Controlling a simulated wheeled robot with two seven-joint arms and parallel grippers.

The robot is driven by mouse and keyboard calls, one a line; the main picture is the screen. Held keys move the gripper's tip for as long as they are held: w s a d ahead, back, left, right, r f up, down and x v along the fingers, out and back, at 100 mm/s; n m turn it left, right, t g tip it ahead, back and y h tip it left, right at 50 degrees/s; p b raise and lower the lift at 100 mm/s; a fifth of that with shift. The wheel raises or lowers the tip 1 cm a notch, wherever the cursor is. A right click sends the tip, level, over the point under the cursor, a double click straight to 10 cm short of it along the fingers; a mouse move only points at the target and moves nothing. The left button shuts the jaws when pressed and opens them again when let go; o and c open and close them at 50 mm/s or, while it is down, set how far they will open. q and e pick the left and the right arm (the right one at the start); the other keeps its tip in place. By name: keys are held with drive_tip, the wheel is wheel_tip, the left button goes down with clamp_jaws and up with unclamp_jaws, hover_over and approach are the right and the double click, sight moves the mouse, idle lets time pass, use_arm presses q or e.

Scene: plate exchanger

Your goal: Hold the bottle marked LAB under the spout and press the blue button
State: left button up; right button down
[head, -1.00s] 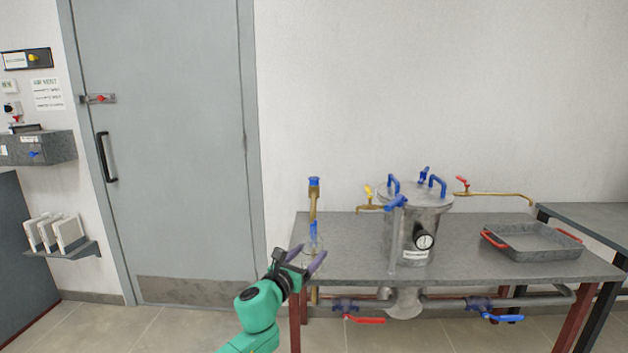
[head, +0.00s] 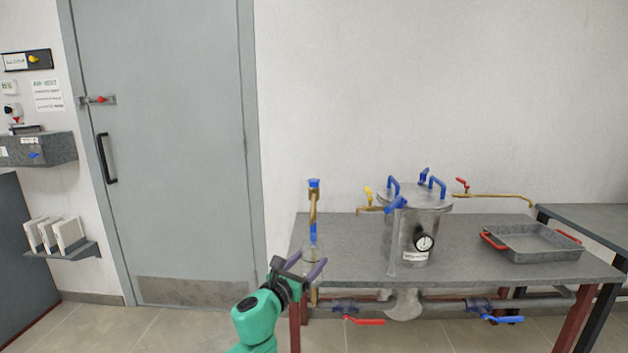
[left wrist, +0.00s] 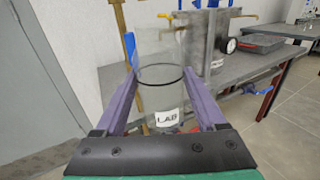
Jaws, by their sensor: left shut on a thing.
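The clear glass bottle marked LAB (left wrist: 162,98) stands upright between the purple fingers of my left gripper (left wrist: 160,105) in the left wrist view. In the head view my left gripper (head: 301,268) is at the left end of the steel table, shut on the bottle (head: 312,253), which is faint there. A brass standpipe (head: 313,206) with a blue top (head: 314,183) rises just behind the bottle; a blue part (head: 313,233) sits lower on it. I cannot tell which blue part is the button, nor whether the bottle is under an outlet. My right gripper is not in view.
A steel vessel (head: 418,222) with blue handles and a gauge stands on the table (head: 480,270). A grey tray (head: 532,241) with red handles is at right. Pipes with red and blue levers run below. A grey door (head: 165,150) is at left.

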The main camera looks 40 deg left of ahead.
use_arm(q)
drive_tip(key=s+d+p, duration=0.1)
drive_tip(key=s+d, duration=0.3)
drive_tip(key=s, duration=0.2)
drive_tip(key=shift+s+d, duration=0.2)
drive_tip(key=shift+d, duration=0.2)
idle(0.3)
